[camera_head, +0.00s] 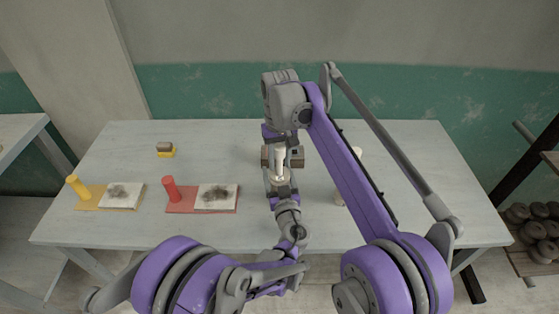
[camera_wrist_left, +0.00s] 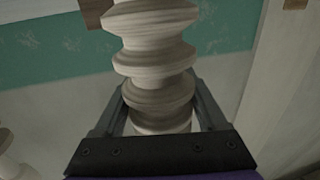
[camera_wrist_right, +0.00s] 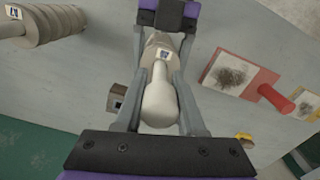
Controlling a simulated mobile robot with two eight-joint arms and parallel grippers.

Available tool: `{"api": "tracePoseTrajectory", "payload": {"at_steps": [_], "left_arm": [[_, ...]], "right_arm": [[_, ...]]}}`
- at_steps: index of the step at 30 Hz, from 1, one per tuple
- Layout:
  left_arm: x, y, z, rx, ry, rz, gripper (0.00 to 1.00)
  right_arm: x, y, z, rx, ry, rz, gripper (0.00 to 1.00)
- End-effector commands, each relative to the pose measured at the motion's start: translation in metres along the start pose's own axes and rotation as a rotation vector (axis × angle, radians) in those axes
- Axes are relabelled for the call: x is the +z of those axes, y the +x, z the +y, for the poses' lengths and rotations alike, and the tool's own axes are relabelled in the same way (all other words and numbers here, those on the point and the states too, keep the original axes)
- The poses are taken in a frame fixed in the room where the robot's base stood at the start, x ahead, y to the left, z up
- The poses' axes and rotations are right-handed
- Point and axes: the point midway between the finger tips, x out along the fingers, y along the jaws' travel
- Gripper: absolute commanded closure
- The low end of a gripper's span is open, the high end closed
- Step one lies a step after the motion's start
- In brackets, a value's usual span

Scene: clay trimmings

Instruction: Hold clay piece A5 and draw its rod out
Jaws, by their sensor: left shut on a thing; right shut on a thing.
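Clay piece A5 (camera_head: 281,182) is a pale, ridged piece standing over the middle of the table. My left gripper (camera_head: 281,188) is shut around it; its ridges fill the left wrist view (camera_wrist_left: 155,60). In the right wrist view a small label shows on the piece (camera_wrist_right: 160,42), its text too small to read surely. The rod (camera_head: 280,158) is pale and rises from the piece's top, with a thicker rounded end (camera_wrist_right: 159,106). My right gripper (camera_wrist_right: 158,118) is shut on that thick end from above. The rod's lower part is hidden inside the piece.
A brown block (camera_head: 298,157) stands just behind the piece. Another ridged piece (camera_wrist_right: 50,25) is to the right, partly hidden by my right arm in the head view. A red mat (camera_head: 180,203), a yellow mat (camera_head: 91,202) and a small yellow-brown object (camera_head: 165,150) lie left.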

Motion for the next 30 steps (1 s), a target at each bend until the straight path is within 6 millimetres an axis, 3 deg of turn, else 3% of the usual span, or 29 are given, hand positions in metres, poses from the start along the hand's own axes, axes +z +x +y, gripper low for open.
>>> {"api": "tracePoseTrajectory", "payload": {"at_steps": [11,30], "left_arm": [[0.0,0.0,0.0,0.0,0.0,0.0,1.0],[0.0,0.0,0.0,0.0,0.0,0.0,1.0]], "right_arm": [[0.0,-0.003,0.0,0.0,0.0,0.0,1.0],[0.0,-0.041,0.0,0.0,0.0,0.0,1.0]]}}
